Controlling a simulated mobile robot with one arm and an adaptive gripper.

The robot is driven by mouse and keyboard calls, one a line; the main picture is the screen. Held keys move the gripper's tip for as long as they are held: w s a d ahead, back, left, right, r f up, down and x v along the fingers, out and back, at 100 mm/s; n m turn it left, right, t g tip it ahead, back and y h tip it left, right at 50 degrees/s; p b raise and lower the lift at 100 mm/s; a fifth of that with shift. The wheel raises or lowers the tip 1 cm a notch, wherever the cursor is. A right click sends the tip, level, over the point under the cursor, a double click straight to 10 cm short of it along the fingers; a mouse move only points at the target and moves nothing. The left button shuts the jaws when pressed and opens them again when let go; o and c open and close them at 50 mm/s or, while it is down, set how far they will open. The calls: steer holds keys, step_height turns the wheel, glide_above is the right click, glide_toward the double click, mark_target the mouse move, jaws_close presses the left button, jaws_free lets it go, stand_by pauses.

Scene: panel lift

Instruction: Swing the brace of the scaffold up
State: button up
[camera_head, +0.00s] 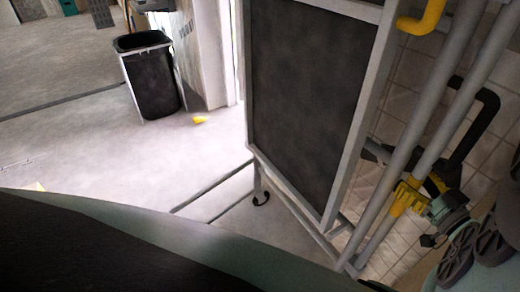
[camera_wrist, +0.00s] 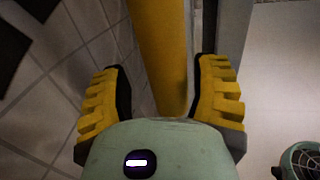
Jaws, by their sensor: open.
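The scaffold (camera_head: 345,170) is a grey tube frame around a dark panel, standing upright right of centre in the head view. Thick grey tubes run along its right side. A yellow bent bar end (camera_head: 425,18) shows at the top right. My gripper (camera_head: 415,192), with yellow ridged fingers and a green body, is beside the grey tubes, low on the right. In the wrist view my gripper (camera_wrist: 163,66) is open, with a yellow bar (camera_wrist: 160,35) lengthwise between its fingers. A gap shows on both sides of the bar. I cannot tell whether this bar is the brace.
A black bin (camera_head: 150,80) stands at the upper left, with a small yellow object (camera_head: 199,120) on the floor near it. The pale floor between bin and scaffold is mostly clear. A grey post (camera_wrist: 232,30) stands close to my right finger in the wrist view.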

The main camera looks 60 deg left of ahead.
steer(key=v, duration=1.2)
steer(key=shift+a, duration=0.1)
